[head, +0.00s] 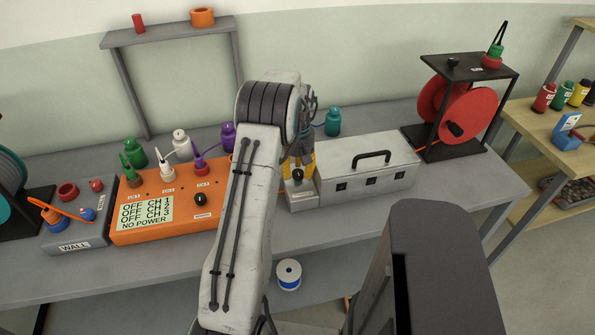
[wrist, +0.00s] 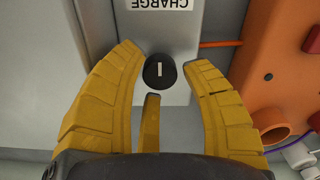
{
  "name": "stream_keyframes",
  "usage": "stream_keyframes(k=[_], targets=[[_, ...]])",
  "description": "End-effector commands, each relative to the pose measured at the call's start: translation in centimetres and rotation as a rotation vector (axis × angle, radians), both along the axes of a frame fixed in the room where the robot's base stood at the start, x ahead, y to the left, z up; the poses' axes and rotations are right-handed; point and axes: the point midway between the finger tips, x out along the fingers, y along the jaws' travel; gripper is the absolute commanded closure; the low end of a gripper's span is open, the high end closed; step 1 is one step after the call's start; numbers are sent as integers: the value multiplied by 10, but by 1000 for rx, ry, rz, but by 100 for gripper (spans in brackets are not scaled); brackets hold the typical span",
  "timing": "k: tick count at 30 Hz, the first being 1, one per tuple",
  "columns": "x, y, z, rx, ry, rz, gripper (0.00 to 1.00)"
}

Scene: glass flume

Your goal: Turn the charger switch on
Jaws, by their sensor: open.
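The charger switch (wrist: 160,71) is a round black knob with a short white line that runs up and down in the wrist view. It sits on a small grey box (wrist: 185,35) whose CHARGE label reads upside down there. In the head view the knob (head: 298,175) shows at the front of the box, right of my forearm. My gripper (wrist: 163,62) is open, its yellow fingers spread around the knob, two at its sides and one behind. I cannot tell whether any finger touches it. In the head view the gripper (head: 299,160) is partly hidden by my arm.
An orange unit (head: 135,218) left of my arm shows OFF for its channels and NO POWER. Plugs and colored bottles stand on and behind it. A grey case (head: 370,165) is close on the right. A red cable reel (head: 462,112) stands farther right. A WALL box (head: 78,235) is at left.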

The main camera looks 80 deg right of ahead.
Motion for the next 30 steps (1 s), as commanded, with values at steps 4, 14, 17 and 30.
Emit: stream_keyframes(k=[4,14,17,30], targets=[[0,0,-7,0,0,0,58],[0,0,-9,0,0,0,58],[0,0,-9,0,0,0,62],[0,0,-9,-1,0,0,100]])
